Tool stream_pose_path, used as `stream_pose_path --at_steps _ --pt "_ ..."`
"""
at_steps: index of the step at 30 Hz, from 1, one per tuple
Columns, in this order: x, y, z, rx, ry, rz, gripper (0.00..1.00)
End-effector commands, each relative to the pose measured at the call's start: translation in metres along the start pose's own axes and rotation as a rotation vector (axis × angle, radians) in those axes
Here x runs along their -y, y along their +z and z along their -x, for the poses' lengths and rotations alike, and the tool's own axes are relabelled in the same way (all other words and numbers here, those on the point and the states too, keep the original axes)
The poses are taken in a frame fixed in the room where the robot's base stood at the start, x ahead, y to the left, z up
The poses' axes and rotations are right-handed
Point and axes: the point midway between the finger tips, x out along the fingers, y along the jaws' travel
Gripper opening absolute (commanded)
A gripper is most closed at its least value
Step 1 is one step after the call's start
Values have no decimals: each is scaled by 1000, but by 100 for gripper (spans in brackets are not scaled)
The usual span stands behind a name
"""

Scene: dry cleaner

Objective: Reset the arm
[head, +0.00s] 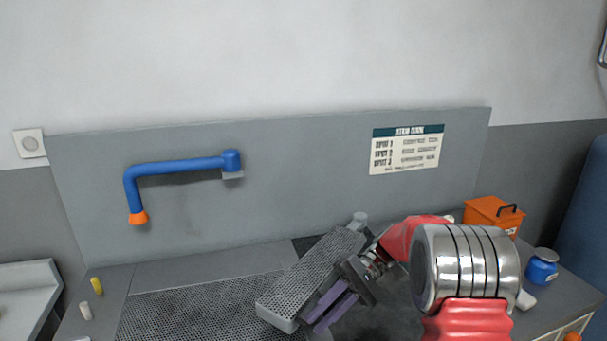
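My gripper (322,317) shows in the head view at the lower middle, at the end of my red and silver arm. Its purple-grey fingers point down and to the left. They lie close together in this view, and I cannot tell whether they are open or shut. No held object shows between them, though the tips are near the picture's lower edge. The gripper appears in front of a perforated grey board (312,272), and I cannot tell whether they touch.
A worktop with a perforated panel (200,310) lies below a grey backboard. A blue pipe arm (180,167) with an orange tip juts from it. An orange box (492,214) and a blue jar (541,268) stand at the right.

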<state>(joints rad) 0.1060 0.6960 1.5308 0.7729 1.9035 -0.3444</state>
Motion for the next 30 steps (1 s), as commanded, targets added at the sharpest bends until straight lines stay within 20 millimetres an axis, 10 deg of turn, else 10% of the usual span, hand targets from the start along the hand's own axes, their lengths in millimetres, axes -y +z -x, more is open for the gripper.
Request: stream_pose_path --at_steps 30 --pt "10 94 -13 -351 414 -35 16"
